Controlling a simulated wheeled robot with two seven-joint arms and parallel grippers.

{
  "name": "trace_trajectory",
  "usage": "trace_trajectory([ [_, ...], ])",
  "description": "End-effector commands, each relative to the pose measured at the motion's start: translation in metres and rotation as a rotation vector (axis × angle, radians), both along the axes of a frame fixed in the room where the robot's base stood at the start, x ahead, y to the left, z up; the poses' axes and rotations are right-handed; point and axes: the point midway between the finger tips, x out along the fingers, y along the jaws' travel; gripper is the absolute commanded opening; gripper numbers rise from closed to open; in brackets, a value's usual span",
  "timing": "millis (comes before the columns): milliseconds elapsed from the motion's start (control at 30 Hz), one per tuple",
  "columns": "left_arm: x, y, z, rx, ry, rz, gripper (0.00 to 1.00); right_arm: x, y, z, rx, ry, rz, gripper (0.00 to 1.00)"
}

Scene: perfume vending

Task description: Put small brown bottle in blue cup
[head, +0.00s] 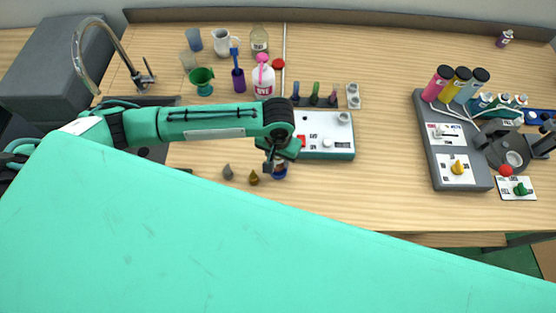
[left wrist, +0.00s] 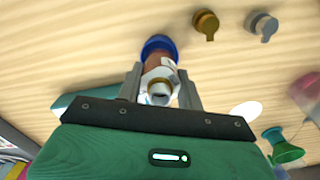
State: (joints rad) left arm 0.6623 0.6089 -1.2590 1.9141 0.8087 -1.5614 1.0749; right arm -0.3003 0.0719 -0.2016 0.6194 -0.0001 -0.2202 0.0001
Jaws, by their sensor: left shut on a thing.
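The small brown bottle (left wrist: 161,64), with a white label and an open pale neck, is between the two fingers of my left gripper (left wrist: 160,78) in the left wrist view. The fingers are shut on it. The blue cup (left wrist: 158,42) shows at the bottle's far end, its rim around the bottle's base; I cannot tell how deep the bottle sits in it. In the head view the left gripper (head: 271,164) is right over the blue cup (head: 281,173), which is partly hidden. The bottle is hidden there by the gripper. My right gripper is not in view.
A grey cup (head: 228,172) and a brown cup (head: 254,178) stand just left of the blue cup. A white panel device (head: 325,135) is close behind. Bottles and cups stand farther back. The table right of the gripper is clear up to a grey console (head: 435,150).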

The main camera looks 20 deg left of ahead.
Motion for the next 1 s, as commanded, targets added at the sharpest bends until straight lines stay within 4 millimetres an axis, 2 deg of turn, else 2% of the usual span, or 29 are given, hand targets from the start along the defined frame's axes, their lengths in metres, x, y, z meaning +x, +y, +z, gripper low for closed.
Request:
trace_trajectory([
  [100,-0.001,0.000,-0.018,0.001,0.003,0.000,0.15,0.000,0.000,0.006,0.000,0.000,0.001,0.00],
  [233,-0.001,0.000,-0.032,0.001,0.002,-0.001,0.15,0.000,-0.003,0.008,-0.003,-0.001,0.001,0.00],
  [567,-0.001,0.000,-0.035,0.000,0.001,-0.001,0.15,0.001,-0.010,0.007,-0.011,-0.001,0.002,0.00],
  [1000,-0.004,0.000,-0.051,0.001,0.007,-0.001,0.15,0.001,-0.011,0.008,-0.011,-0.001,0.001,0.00],
])
